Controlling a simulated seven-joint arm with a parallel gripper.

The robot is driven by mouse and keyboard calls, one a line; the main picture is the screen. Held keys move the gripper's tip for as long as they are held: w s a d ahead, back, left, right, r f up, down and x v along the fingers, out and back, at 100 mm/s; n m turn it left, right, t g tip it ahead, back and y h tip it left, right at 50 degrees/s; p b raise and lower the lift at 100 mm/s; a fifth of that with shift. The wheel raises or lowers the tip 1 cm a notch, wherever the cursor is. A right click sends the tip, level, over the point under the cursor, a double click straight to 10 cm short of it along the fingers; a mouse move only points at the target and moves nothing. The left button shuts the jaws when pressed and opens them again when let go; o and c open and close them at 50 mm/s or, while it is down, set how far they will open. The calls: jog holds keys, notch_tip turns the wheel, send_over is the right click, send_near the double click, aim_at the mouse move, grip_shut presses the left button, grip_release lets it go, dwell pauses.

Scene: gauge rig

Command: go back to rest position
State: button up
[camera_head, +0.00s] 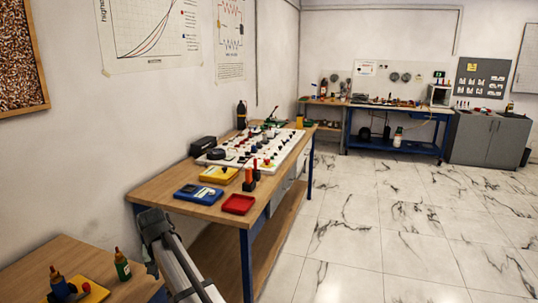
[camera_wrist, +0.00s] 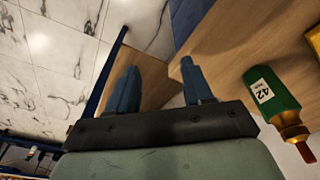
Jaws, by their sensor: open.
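My gripper (camera_wrist: 160,85) shows in the wrist view with its two blue-grey fingers apart and nothing between them. Beside it at the right of that view is a green bottle (camera_wrist: 272,93) with a white label reading 42 and an orange-brown tip. In the head view part of my arm (camera_head: 180,265) reaches up from the bottom edge, between the near wooden table and the long workbench. I cannot make out the gripper fingers in the head view.
A near table (camera_head: 40,265) holds a green bottle (camera_head: 122,265) and a blue bottle by a yellow block. The workbench (camera_head: 160,190) carries a blue meter (camera_head: 198,194), a red tray (camera_head: 238,204) and a white board (camera_head: 275,148). The marble floor (camera_head: 370,240) at right is clear.

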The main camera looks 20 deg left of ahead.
jog(key=w+d+f+m+g+h, duration=0.1)
jog(key=w+d+f, duration=0.3)
jog(key=d+f, duration=0.95)
jog(key=w+d+f+m+g+h, duration=0.1)
jog(key=w+d+f, duration=0.2)
jog(key=d+f, duration=1.1)
jog(key=s+d+f+m+g, duration=0.1)
jog(key=s+d+f, duration=0.1)
jog(key=d+f, duration=0.35)
jog(key=s+d+f+m+g, duration=0.1)
jog(key=s+d+f, duration=0.1)
jog(key=d, duration=0.7)
jog(key=s+d+f, duration=0.3)
jog(key=d+f, duration=0.1)
jog(key=d, duration=0.3)
jog(key=s+d+f+m+g, duration=0.2)
jog(key=s+d+f, duration=0.2)
jog(key=s+d, duration=0.6)
jog(key=s+d+f+m+g+y, duration=0.1)
jog(key=s+d+f, duration=0.4)
jog(key=s+d, duration=0.5)
jog(key=s+g, duration=0.1)
jog(key=s, duration=0.5)
jog(key=shift+s+d+m, duration=0.15)
jog(key=shift+d+m, duration=0.25)
